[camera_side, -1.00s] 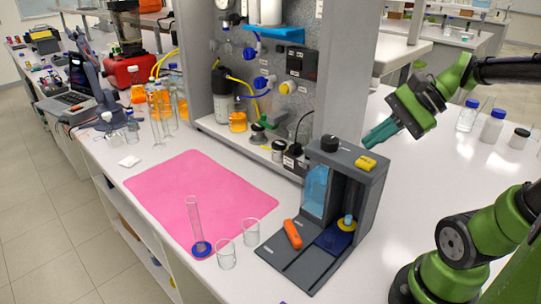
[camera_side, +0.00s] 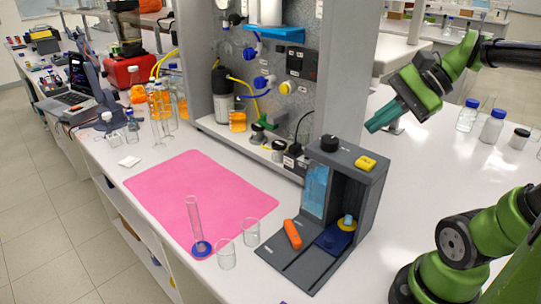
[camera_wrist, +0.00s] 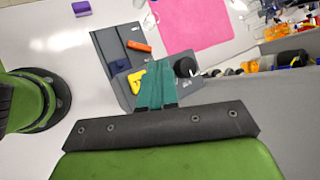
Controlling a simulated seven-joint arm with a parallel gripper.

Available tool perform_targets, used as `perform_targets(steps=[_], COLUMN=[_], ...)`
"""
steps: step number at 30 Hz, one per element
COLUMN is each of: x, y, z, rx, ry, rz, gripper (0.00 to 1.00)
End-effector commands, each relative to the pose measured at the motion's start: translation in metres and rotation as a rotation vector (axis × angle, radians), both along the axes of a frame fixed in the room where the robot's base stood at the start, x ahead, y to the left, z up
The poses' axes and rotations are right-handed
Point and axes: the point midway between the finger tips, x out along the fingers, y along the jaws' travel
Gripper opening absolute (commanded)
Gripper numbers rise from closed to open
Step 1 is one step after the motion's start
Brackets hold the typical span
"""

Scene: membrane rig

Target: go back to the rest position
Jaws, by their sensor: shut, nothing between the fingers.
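My gripper (camera_side: 374,126) is shut and empty, its teal fingers together. In the side view it hangs in the air to the right of the grey membrane rig (camera_side: 376,178), clear of it. In the wrist view the closed fingers (camera_wrist: 156,88) point toward the rig and cover part of it. The rig has a black knob (camera_side: 329,144), a yellow block (camera_side: 365,162) on top, and an orange piece (camera_side: 292,233) on its base. It also holds a blue liquid chamber (camera_side: 315,190).
A pink mat (camera_side: 190,185) lies left of the rig, with a graduated cylinder (camera_side: 195,222) on it and two glass beakers (camera_side: 226,256) near its front edge. Blue-capped bottles (camera_side: 491,126) stand at the right. A panel with tubing (camera_side: 290,65) rises behind.

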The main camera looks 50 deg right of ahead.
Motion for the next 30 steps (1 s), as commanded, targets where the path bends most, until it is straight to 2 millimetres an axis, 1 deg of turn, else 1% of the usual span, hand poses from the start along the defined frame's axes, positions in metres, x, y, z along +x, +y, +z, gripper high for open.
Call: perform_targets(steps=[2,4,6,8,11,13,15,18,21,24,30], x=[0.000,0.001,0.001,0.002,0.008,0.013,0.018,0.020,0.018,0.015,0.014], y=[-0.001,-0.007,-0.013,-0.013,-0.002,0.013,0.029,0.054,0.075,0.089,0.093], z=[-0.001,-0.005,-0.016,-0.027,-0.044,-0.052,-0.056,-0.057,-0.057,-0.056,-0.055], rx=[-0.012,-0.059,-0.151,-0.266,-0.505,-0.675,-0.816,-0.957,-1.020,-1.023,-1.018], ry=[-0.004,-0.012,-0.016,-0.031,-0.084,-0.147,-0.220,-0.322,-0.394,-0.428,-0.437], rz=[0.002,0.008,0.033,0.097,0.280,0.435,0.574,0.735,0.839,0.886,0.895], gripper=[0.00,0.00,0.00,0.00,0.00,0.00,0.00,0.00,0.00,0.00,0.00])
